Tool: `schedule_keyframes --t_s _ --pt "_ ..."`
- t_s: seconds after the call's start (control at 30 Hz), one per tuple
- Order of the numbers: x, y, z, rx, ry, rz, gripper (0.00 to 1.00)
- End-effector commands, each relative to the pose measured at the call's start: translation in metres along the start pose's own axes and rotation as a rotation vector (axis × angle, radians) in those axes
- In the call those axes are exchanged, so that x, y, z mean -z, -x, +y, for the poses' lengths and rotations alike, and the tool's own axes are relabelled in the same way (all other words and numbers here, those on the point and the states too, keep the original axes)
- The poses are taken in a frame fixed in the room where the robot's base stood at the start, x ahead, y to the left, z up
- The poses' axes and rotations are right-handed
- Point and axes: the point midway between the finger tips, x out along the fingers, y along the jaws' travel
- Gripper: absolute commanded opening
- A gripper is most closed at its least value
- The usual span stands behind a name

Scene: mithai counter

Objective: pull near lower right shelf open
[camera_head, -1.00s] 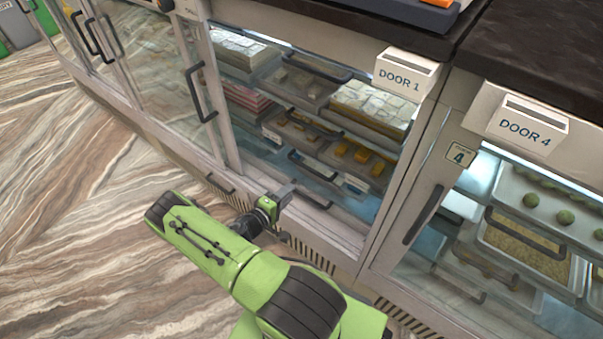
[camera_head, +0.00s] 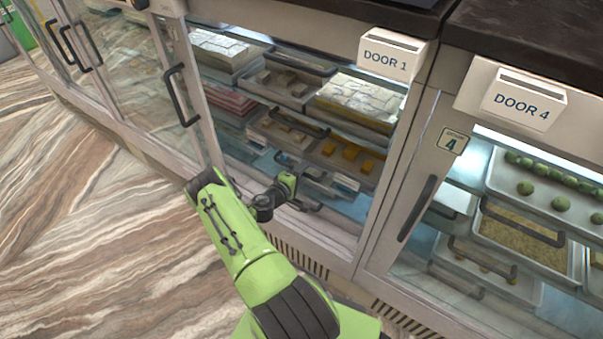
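Behind the DOOR 1 opening, a lower right shelf (camera_head: 372,166) holds orange-brown sweets (camera_head: 347,152). Dark bar handles show along the shelf fronts, and the one nearest my gripper is partly hidden. My gripper (camera_head: 306,178) is at the end of my green arm, inside or at the opening, close to the front of the lower shelves. Its fingers are small and blend with the grey and blue parts there. I cannot tell whether they touch a handle or whether they are open.
Upper shelves hold white sweets (camera_head: 366,96). The DOOR 1 sign (camera_head: 390,56) hangs at the counter edge. On the right, the DOOR 4 cabinet door (camera_head: 423,208) is closed. A glass door with a dark handle (camera_head: 181,97) stands on the left. The striped floor (camera_head: 85,230) is clear.

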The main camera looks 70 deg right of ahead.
Motion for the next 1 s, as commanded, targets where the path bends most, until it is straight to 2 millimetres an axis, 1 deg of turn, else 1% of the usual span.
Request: schedule_keyframes --t_s 0.03,0.2,0.23,0.53,0.67,0.77,0.87,1.0 --pt "0.0 0.0 0.0 0.0 0.0 0.0 0.28" --pt "0.0 0.0 0.0 0.0 0.0 0.0 0.02" --pt "0.0 0.0 0.0 0.0 0.0 0.0 0.0" --pt "0.0 0.001 -0.001 0.001 0.001 -0.001 0.0" --pt "-0.001 0.007 -0.002 0.002 0.004 0.0 0.0" --pt "-0.003 0.018 -0.004 0.003 0.006 0.001 0.0" --pt "-0.005 0.035 -0.006 0.004 0.008 0.002 0.0" --pt "-0.009 0.066 -0.012 0.005 0.009 0.003 0.0"
